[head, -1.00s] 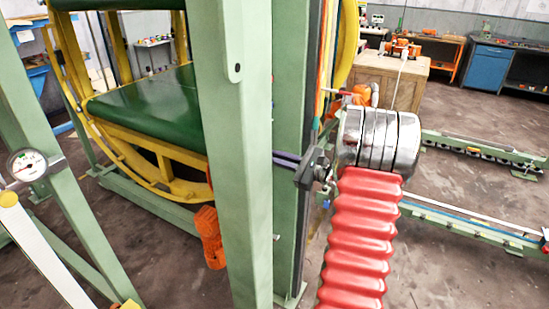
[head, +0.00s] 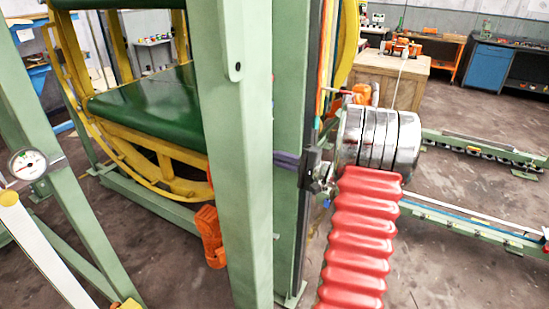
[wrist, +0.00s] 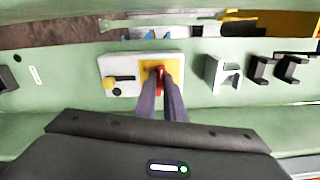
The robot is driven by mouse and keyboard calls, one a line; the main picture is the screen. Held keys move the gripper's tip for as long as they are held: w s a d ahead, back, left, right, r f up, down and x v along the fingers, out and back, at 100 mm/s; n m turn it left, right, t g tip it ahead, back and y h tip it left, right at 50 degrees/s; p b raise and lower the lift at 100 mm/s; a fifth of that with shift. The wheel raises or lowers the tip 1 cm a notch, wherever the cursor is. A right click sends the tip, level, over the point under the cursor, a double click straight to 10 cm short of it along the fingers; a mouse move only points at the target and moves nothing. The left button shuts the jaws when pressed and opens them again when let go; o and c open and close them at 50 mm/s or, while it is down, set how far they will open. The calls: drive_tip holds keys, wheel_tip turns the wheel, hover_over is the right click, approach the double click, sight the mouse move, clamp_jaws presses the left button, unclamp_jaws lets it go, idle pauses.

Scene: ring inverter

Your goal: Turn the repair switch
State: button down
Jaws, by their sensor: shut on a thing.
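The repair switch is a red knob (wrist: 160,69) on a yellow plate (wrist: 147,80), at the right end of a pale grey box on the green beam. My gripper (wrist: 160,84) has its two dark purple fingers shut on the red knob in the wrist view; the fingers cover part of it. In the head view my gripper (head: 277,158) reaches to the green post, and the switch itself is hidden there.
Left of the knob on the same box is a smaller yellow-and-black switch (wrist: 121,80). Grey and black brackets (wrist: 222,74) stick out of the beam to the right. A green post (head: 235,150) stands left of my gripper, with a yellow ring frame (head: 120,145) behind.

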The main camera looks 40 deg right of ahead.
drive_tip(key=shift+a+f+n, duration=0.15)
drive_tip(key=shift+f+n, duration=0.1)
drive_tip(key=shift+n, duration=0.85)
drive_tip(key=c, duration=1.8)
unclamp_jaws()
drive_tip(key=shift+r, duration=0.1)
drive_tip(key=shift+c, duration=0.2)
drive_tip(key=v, duration=1.4)
drive_tip(key=shift+w, duration=0.1)
